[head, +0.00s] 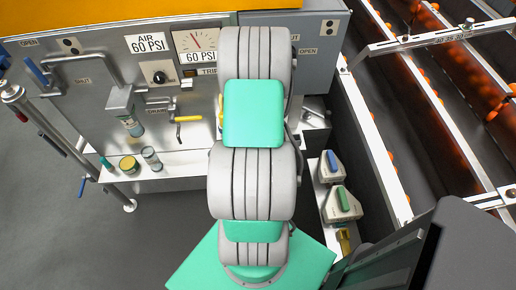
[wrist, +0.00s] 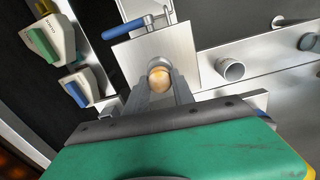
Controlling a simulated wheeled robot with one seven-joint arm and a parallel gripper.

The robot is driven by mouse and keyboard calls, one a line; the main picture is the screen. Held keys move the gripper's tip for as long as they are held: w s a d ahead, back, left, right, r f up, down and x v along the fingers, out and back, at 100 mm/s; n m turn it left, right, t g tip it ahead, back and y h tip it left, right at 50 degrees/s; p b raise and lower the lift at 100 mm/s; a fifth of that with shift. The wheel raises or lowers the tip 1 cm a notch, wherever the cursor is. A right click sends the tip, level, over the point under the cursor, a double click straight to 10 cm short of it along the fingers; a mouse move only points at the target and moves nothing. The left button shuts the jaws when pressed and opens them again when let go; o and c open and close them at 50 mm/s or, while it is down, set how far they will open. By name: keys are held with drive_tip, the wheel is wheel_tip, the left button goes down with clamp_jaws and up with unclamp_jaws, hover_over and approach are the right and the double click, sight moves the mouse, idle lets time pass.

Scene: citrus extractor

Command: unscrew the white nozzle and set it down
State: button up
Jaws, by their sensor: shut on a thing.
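In the wrist view my gripper (wrist: 159,90) has its two grey fingers closed around a small rounded piece, cream to amber in colour. I take this piece as the white nozzle (wrist: 159,77). It sits between the fingertips in front of a square metal plate (wrist: 188,57). The fingers hide its sides, and I cannot tell whether it is still threaded on. In the head view my own arm hides the gripper and the nozzle.
A blue-handled lever (wrist: 127,28) lies close by the plate. An open metal cup or pipe end (wrist: 231,69) stands on the ledge beside it. Two devices with green and blue tops (head: 341,204) stand right of my arm. Jars (head: 129,165) stand on the left shelf.

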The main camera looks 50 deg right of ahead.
drive_tip(key=o, duration=0.7)
drive_tip(key=shift+o, duration=0.2)
drive_tip(key=shift+m, duration=1.7)
drive_tip(key=shift+m, duration=2.6)
